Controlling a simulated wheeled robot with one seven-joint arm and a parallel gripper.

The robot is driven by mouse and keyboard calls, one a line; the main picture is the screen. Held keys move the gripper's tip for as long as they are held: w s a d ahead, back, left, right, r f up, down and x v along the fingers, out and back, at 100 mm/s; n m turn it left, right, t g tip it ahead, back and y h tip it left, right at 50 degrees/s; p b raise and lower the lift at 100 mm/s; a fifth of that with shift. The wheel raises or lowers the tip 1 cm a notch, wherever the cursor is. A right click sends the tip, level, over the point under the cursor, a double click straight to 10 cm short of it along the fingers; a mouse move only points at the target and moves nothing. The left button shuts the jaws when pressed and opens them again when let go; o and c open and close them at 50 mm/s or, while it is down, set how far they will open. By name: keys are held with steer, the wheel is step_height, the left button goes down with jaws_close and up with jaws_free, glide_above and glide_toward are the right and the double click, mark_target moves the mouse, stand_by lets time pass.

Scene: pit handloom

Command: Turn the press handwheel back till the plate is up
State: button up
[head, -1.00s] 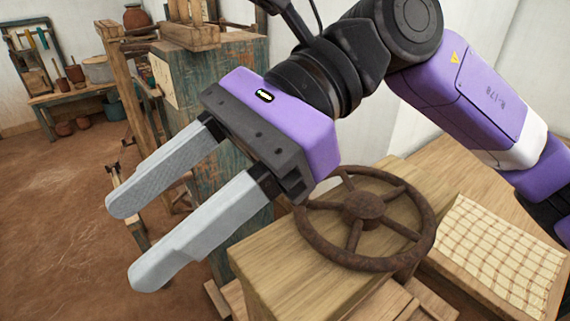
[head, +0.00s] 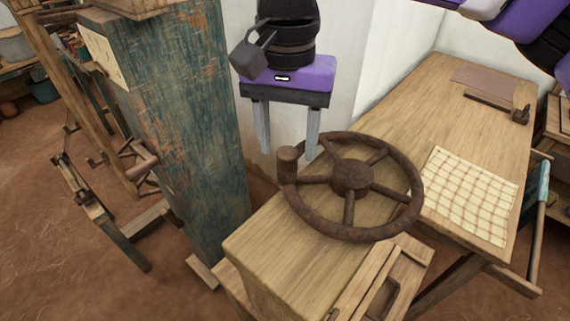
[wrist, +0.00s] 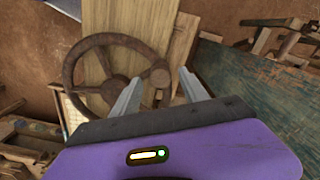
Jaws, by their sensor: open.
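The press handwheel (head: 350,176) is a rusty brown spoked wheel on top of the wooden press (head: 285,262). A short upright knob (head: 287,160) stands on its rim at the left. My gripper (head: 287,152) points down with its two grey fingers apart, behind the wheel's far left side and near the knob. In the wrist view the wheel (wrist: 104,74) is at the left and its knob (wrist: 160,77) shows beyond and between the open fingers (wrist: 160,85). Nothing is between the fingertips that I can see as held. The press plate is hidden under the top.
A worn green wooden post (head: 185,110) stands close at the left of the press. At the right, a table (head: 475,110) carries a checked cloth (head: 470,195) and a dark wooden tool (head: 500,106). Open floor (head: 60,260) lies at the lower left.

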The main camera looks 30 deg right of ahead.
mark_target(285, 169)
steer(key=shift+f+p, duration=0.35)
steer(key=shift+f, duration=2.75)
steer(key=c, duration=1)
jaws_close()
steer(key=shift+a+r, duration=0.1)
steer(key=shift+a, duration=0.05)
